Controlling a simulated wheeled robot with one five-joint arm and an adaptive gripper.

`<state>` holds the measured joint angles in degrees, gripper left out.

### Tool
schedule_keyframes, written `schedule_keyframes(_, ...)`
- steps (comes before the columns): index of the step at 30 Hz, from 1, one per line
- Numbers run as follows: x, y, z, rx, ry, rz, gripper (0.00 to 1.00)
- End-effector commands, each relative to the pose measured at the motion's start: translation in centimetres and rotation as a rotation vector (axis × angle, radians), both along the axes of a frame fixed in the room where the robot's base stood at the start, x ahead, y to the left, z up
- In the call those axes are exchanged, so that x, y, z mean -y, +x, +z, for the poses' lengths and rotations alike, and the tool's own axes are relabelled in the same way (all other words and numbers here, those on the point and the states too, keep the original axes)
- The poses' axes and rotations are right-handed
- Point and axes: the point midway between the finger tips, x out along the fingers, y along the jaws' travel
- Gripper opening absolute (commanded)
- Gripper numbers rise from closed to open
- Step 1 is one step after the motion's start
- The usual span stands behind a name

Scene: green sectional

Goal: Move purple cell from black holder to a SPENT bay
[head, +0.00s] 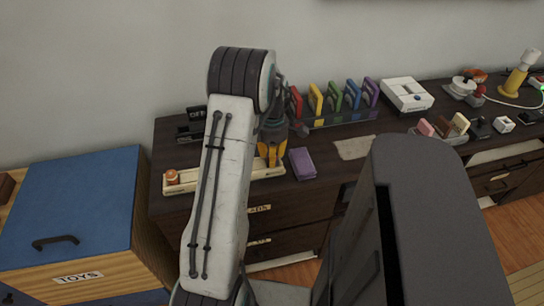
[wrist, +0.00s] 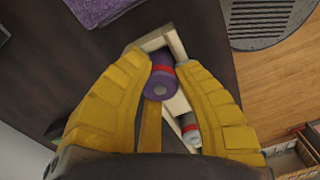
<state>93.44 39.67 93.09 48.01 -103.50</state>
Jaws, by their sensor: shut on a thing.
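The purple cell (wrist: 161,86), with a red band, is upright or nearly so between the yellow fingers of my gripper (wrist: 166,70) in the wrist view. My gripper is shut on it. A cream tray (wrist: 174,42) lies under and around the cell; I cannot tell whether the cell touches its floor. A pale cell with a red band (wrist: 190,131) lies in the tray beside it. In the head view my gripper (head: 271,162) is at the right end of the cream tray (head: 228,178), and the purple cell is hidden. A black holder (head: 184,133) stands behind, partly covered by my arm.
A purple cloth (head: 301,163) lies just right of the tray. An orange round thing (head: 172,176) is at the tray's left end. Colored upright cards (head: 333,97) stand behind in a rack. A blue-topped toy box (head: 75,205) is to the left.

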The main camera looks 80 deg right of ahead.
Motion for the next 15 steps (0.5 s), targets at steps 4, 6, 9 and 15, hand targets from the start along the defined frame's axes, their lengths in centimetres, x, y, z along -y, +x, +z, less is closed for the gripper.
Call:
schedule_keyframes(4,0.01,-0.02,-0.23,0.000,-0.001,0.000,0.00)
schedule_keyframes(6,0.02,-0.02,-0.21,0.000,-0.001,0.000,0.00)
schedule_keyframes(9,0.02,-0.02,-0.21,0.000,-0.001,0.000,0.00)
schedule_keyframes(15,0.01,-0.02,-0.55,0.000,-0.001,0.000,0.31)
